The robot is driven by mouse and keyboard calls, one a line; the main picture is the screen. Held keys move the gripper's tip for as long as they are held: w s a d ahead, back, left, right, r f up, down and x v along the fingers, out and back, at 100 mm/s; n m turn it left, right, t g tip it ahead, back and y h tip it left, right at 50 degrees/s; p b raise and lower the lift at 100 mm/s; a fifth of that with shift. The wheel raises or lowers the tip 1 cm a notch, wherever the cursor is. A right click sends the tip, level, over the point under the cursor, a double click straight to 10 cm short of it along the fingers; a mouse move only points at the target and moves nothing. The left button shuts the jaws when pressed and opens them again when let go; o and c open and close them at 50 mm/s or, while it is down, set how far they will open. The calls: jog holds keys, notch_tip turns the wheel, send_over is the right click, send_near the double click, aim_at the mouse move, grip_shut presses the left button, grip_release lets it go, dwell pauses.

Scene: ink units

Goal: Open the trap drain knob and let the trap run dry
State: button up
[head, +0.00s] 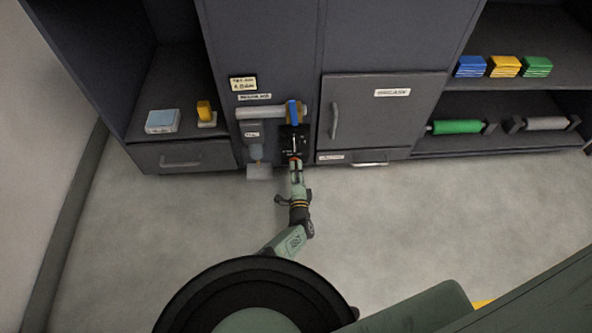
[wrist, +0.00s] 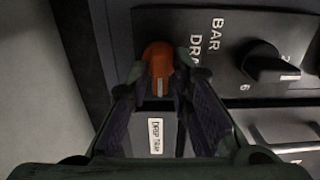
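An orange knob (wrist: 159,62) with a pale pointer line sits on a dark panel in the wrist view. Lettering beside it starts "DRA" and is cut off by a finger. My gripper (wrist: 162,75) has one fingertip on each side of the knob, and the knob fills the gap between them. The fingers look closed on it, though the contact points are partly hidden.
A black numbered knob (wrist: 262,62) marked "BAR" is close to the right. A "DROP TRAY" label (wrist: 155,136) is below. A pale roller with a blue band (head: 293,112) is above the niche. A grey tray (head: 259,172) juts out left. The floor is clear.

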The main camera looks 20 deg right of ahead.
jog(key=shift+o, duration=0.9)
